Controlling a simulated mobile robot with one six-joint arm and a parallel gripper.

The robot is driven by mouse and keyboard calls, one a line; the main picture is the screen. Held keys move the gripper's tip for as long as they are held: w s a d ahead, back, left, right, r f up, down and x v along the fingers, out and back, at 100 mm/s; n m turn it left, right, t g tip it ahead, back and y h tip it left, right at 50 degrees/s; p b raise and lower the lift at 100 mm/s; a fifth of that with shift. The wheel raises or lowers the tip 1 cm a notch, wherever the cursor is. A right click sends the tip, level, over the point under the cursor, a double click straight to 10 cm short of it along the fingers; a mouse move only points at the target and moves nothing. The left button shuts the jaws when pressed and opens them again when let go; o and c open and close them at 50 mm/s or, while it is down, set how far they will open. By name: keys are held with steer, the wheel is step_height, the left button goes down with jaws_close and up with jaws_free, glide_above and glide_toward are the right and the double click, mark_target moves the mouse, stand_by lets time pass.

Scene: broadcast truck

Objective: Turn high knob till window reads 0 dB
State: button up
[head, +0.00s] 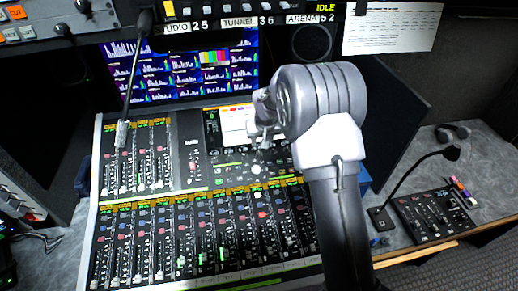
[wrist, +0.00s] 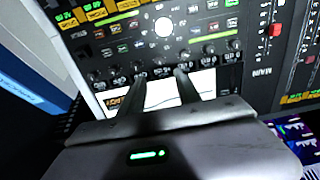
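The mixing console (head: 195,165) fills the middle of the head view. Its control panel (wrist: 120,28) appears upside down in the wrist view, with a row of small dark knobs (wrist: 211,50). I cannot read which knob is the high one. A bright screen (head: 236,125) sits above the knobs in the head view, and its pale face (wrist: 160,94) shows partly behind my fingers in the wrist view. No dB reading is legible. My gripper (wrist: 160,73) is open, its two fingers apart at the knob row; contact is unclear. In the head view my gripper (head: 262,125) is partly hidden by my arm.
A large pale round knob (wrist: 164,27) lies beyond the knob row. Faders (head: 160,245) cover the console's lower part. A gooseneck microphone (head: 125,120) stands at upper left, another (head: 420,165) at right beside a small control box (head: 433,213). Monitors (head: 180,68) are behind.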

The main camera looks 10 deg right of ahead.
mark_target(259, 153)
steer(key=b+x, duration=0.1)
steer(key=x, duration=1)
jaws_close()
